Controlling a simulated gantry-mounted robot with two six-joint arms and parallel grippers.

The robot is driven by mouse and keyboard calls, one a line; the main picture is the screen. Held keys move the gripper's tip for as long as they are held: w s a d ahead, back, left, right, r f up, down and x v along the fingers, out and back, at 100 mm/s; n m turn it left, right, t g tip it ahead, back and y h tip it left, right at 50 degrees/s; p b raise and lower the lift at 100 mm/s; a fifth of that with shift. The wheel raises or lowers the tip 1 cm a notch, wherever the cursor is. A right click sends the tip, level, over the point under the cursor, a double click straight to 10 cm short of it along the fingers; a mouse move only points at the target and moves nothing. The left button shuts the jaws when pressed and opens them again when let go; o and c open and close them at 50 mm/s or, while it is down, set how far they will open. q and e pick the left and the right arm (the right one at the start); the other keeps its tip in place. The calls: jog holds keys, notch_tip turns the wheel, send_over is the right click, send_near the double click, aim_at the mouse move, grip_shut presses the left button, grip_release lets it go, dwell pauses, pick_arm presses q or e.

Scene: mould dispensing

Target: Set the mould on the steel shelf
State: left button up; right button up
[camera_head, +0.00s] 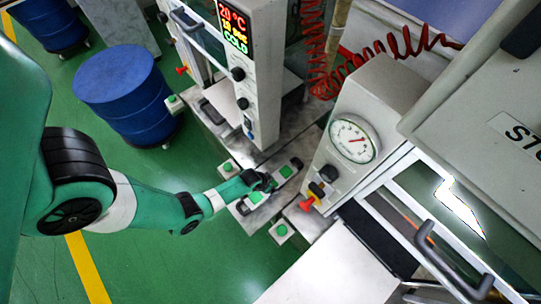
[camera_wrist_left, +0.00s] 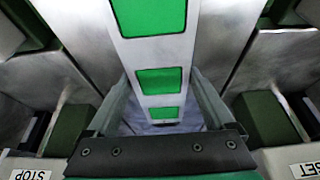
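The mould (camera_head: 270,186) is a long pale steel bar with green rectangular panels. It lies at the front of the machine in the head view, on or just above a grey steel surface (camera_head: 305,127). My left gripper (camera_head: 268,182) reaches it from the left and hides its middle. In the left wrist view the mould (camera_wrist_left: 158,60) runs between the two fingers of my left gripper (camera_wrist_left: 161,74). The fingertips lie close along its two long sides; I cannot tell whether they press on it. My right gripper is not in view.
A white column with a display (camera_head: 248,70) stands behind the mould. A gauge box (camera_head: 352,135) stands to its right. Green push-buttons (camera_head: 281,231) flank the work place. A blue drum (camera_head: 125,95) stands on the green floor at the left. A red coiled hose (camera_head: 375,55) hangs behind.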

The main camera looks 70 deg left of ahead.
pick_arm(q)
jog(key=shift+o, duration=0.9)
jog(key=shift+r+p, duration=0.45)
jog(key=shift+r, duration=0.05)
jog(key=p+v, duration=0.6)
jog(key=v, duration=0.5)
jog(key=shift+s, duration=0.2)
jog(key=shift+d+r, duration=0.1)
